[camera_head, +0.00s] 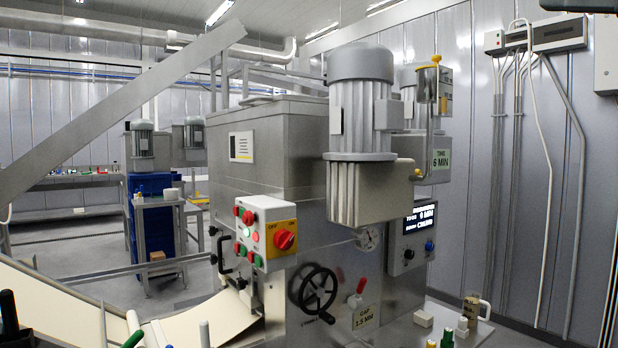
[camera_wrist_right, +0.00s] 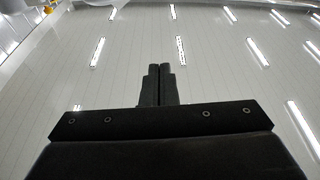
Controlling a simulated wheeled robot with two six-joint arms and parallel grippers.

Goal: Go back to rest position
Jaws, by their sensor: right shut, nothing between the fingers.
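My right gripper (camera_wrist_right: 160,85) shows in the right wrist view with its two dark fingers together, shut and empty. It points up toward the ceiling, and nothing is near its fingertips. Neither gripper can be made out in the head view. My left gripper is not in view.
A large steel machine (camera_head: 262,150) with a control box (camera_head: 265,230), a black handwheel (camera_head: 318,290) and a motor (camera_head: 360,110) fills the middle. A pale dough sheet (camera_head: 60,300) runs along the lower left. Small items stand on a ledge at the lower right. Ceiling lights (camera_wrist_right: 180,52) show above.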

